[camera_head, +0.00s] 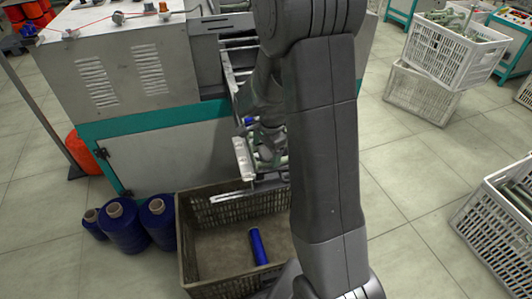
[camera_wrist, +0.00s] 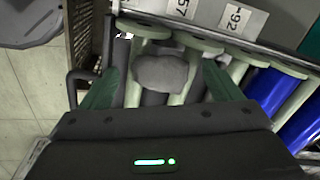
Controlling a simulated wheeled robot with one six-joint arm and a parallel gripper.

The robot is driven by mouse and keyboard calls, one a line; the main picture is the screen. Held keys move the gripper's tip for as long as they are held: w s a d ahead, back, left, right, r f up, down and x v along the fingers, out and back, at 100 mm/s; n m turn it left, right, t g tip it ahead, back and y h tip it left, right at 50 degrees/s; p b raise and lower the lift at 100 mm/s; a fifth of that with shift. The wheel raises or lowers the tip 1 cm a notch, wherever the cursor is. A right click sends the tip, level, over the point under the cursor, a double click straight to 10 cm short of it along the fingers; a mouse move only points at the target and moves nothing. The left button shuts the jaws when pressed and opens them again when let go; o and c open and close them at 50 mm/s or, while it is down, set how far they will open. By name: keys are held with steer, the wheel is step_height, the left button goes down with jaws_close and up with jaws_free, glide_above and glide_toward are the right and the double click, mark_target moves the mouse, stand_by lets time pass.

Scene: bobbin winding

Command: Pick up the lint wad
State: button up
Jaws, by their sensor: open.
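The lint wad is a grey, rounded lump (camera_wrist: 161,73) in the wrist view, lying on or just above pale green bobbins. My gripper (camera_wrist: 158,88) is open, with one green finger on each side of the lint wad. Gaps show between the fingers and the wad in that view; I cannot tell how far below the fingertips it lies. In the head view my gripper (camera_head: 268,150) is by the front of the machine, and the arm hides most of that spot. The wad cannot be made out there.
Blue-wound bobbins (camera_wrist: 264,86) lie right of the fingers. A metal edge with number labels (camera_wrist: 240,18) runs behind. Below in the head view stands a crate (camera_head: 187,245) holding one blue bobbin (camera_head: 258,246). Blue yarn cones (camera_head: 122,225) stand left of it. Open floor (camera_head: 410,190) lies right.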

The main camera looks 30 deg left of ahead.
steer(key=c, duration=1.1)
steer(key=shift+o, duration=0.2)
steer(key=shift+r, duration=0.1)
